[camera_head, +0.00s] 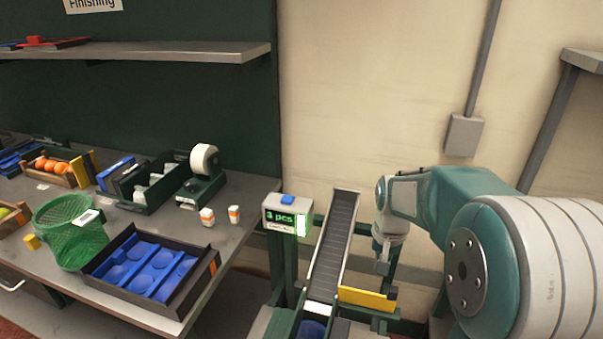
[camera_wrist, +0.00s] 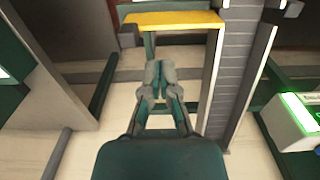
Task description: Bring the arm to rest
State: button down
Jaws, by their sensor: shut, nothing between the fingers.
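My gripper (camera_wrist: 159,75) shows in the wrist view with its fingertips together, shut and empty. It hangs beside the conveyor (camera_wrist: 238,70), next to the yellow bar (camera_wrist: 172,19). In the head view my arm reaches in from the right. My gripper (camera_head: 383,266) points down there, to the right of the conveyor (camera_head: 335,245) and above the yellow bar (camera_head: 367,299). Its fingers look small in that view.
A counter box (camera_head: 287,215) reading "3 pcs" stands left of the conveyor. The table (camera_head: 245,190) at left bears a black tray with blue inserts (camera_head: 212,265), a green basket (camera_head: 70,230), a tape dispenser (camera_head: 203,175) and a crate of oranges (camera_head: 62,180). A wall is behind.

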jog(key=s+a+r+n+t, duration=0.2)
jog(key=s+r, duration=0.3)
jog(key=s, duration=0.5)
jog(key=s+a+r+n+t, duration=0.2)
jog(key=s+a+r, duration=0.3)
jog(key=s, duration=0.5)
jog(key=shift+r+t, duration=0.5)
jog(key=shift+t, duration=0.3)
jog(key=w+d+f+n+g, duration=0.1)
jog(key=w+d+f+g, duration=0.2)
jog(key=w+d, duration=0.5)
jog(key=w+d+f+g, duration=0.1)
jog(key=w+d+f, duration=0.2)
jog(key=f, duration=0.5)
jog(key=w+d+f+g, duration=0.1)
jog(key=w+d+f, duration=0.1)
jog(key=w+f, duration=0.4)
jog(key=shift+d+f+n+g, duration=0.3)
jog(key=shift+d+f+n, duration=0.1)
jog(key=shift+f, duration=0.65)
jog(key=shift+w+a, duration=0.1)
jog(key=shift+w, duration=0.1)
